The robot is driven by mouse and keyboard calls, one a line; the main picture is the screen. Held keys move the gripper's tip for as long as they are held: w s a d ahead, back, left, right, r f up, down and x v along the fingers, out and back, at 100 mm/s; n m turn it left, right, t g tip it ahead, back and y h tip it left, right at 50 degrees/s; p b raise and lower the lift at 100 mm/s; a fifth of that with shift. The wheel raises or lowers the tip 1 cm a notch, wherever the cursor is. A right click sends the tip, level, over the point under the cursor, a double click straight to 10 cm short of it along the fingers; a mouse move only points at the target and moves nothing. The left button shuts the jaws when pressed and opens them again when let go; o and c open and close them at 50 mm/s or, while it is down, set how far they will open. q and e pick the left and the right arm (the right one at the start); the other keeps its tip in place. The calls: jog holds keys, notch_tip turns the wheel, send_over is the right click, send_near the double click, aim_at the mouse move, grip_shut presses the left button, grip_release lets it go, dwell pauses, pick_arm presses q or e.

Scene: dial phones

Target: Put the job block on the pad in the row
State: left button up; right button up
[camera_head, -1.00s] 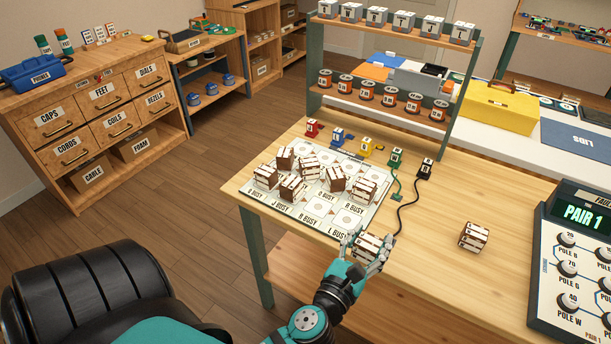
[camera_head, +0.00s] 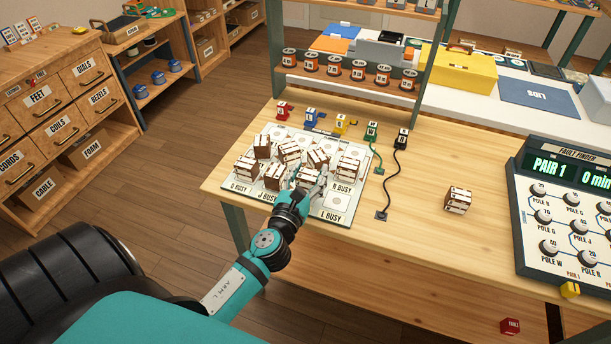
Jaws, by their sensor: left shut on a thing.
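My left gripper (camera_head: 302,184) is shut on a brown-and-white block (camera_head: 309,176), over or on the front row of the white pad board (camera_head: 337,201). The gripper hides part of this block, and I cannot tell whether the block touches the board. Several similar blocks stand on the board, such as one at the front (camera_head: 274,177) close left of the held block and one (camera_head: 348,168) to its right. The front right pad (camera_head: 338,202) is bare. My right gripper is not in view.
A lone brown-and-white block (camera_head: 458,200) lies on the table to the right. The fault finder (camera_head: 565,215) reads PAIR 1. Small coloured jacks, including a black one (camera_head: 402,138) with a cord, stand behind the board. The table between board and lone block is mostly clear.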

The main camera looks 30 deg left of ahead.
aim_at(306, 179)
pick_arm(q)
jog(key=shift+w+a+f, duration=0.1)
jog(key=shift+w+a, duration=0.45)
jog(key=shift+a, duration=0.15)
jog(key=shift+f, duration=0.35)
notch_tip(306, 179, down, 3)
jog(key=shift+f+b, duration=0.1)
jog(key=shift+b, duration=1.1)
jog(key=o, duration=1.2)
jog(key=shift+c, duration=0.2)
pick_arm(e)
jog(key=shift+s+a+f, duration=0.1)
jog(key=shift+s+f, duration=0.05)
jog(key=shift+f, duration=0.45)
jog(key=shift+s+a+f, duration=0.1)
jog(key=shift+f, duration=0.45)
